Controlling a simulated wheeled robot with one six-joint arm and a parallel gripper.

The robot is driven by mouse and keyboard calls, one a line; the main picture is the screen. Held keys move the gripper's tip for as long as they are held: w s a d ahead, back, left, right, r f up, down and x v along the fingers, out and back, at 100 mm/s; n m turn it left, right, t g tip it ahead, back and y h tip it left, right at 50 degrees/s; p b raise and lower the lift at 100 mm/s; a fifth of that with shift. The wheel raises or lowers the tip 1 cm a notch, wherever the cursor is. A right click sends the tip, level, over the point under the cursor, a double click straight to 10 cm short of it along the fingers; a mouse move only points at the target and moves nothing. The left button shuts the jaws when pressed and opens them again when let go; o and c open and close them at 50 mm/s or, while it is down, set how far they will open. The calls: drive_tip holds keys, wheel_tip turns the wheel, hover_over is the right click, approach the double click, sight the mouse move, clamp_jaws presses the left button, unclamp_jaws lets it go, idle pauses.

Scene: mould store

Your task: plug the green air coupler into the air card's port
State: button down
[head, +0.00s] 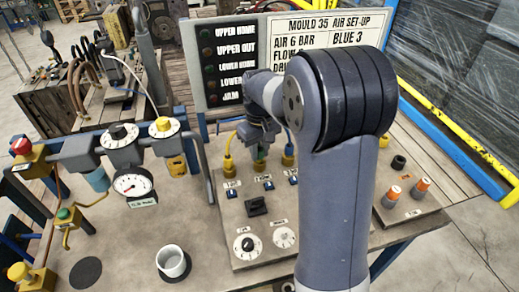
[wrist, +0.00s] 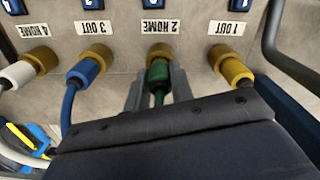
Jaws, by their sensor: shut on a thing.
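The green coupler (wrist: 158,72) is between the fingers of my gripper (wrist: 155,92), which is shut on it. Its front end meets the brass port labelled 2 HOME (wrist: 160,50); I cannot tell how deep it sits.
In the wrist view a yellow coupler (wrist: 236,68) is at 1 OUT, a blue coupler (wrist: 80,73) at 3 OUT and a white coupler (wrist: 18,75) at 4 HOME. A gauge (head: 132,185), a cup (head: 172,262) and orange-topped parts (head: 420,186) stand on the bench.

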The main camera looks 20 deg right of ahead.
drive_tip(key=shift+f, duration=0.45)
idle(0.5)
drive_tip(key=c, duration=0.7)
unclamp_jaws()
drive_tip(key=shift+c, duration=0.2)
drive_tip(key=shift+r, duration=0.1)
drive_tip(key=shift+r+p, duration=3.05)
drive_tip(key=shift+r, duration=0.7)
drive_tip(key=shift+f, duration=0.25)
wheel_tip(320, 180, down, 7)
drive_tip(key=b, duration=0.6)
drive_tip(key=shift+b, duration=0.3)
